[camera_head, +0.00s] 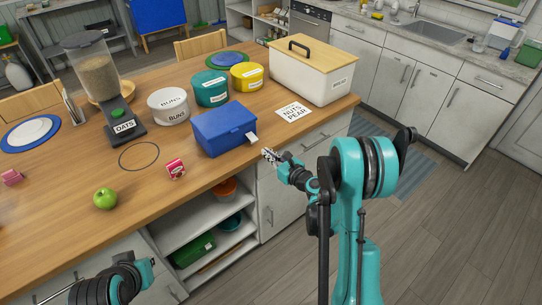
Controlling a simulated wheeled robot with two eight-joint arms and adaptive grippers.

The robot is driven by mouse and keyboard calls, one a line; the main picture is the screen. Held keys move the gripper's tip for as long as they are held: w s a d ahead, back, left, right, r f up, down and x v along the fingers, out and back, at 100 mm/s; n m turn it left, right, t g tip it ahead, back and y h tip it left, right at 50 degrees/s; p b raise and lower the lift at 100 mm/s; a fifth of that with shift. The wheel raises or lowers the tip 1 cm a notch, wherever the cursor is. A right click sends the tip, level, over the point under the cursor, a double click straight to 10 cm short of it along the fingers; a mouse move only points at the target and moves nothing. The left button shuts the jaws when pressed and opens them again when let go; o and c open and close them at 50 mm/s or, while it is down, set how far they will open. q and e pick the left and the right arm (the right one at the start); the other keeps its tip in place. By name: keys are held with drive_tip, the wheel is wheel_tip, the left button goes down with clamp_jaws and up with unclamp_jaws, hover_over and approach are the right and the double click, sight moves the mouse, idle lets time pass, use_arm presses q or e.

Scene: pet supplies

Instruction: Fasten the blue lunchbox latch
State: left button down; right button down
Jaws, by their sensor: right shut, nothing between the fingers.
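The blue lunchbox (225,132) sits near the front edge of the wooden table. Its lid looks down. A pale latch tab (251,138) sticks out from its right side; whether it is engaged is too small to tell. My right gripper (269,154) is shut and empty just right of and below the latch tab, near the table's edge. A small gap seems to lie between them. My left arm shows at the lower left, but its fingertips cannot be made out clearly.
A green apple (105,198), a small red box (175,168) and a dark ring outline lie on the table (60,235). White, green and yellow tubs (246,76) stand behind the lunchbox. A white bread box (308,73) and a printed card (293,112) are to its right.

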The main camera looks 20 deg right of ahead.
sight(260, 152)
drive_tip(key=b+x, duration=0.1)
drive_tip(key=x, duration=0.4)
drive_tip(key=shift+w+a+f, duration=0.1)
drive_tip(key=shift+w+f, duration=0.05)
drive_tip(key=shift+w, duration=0.2)
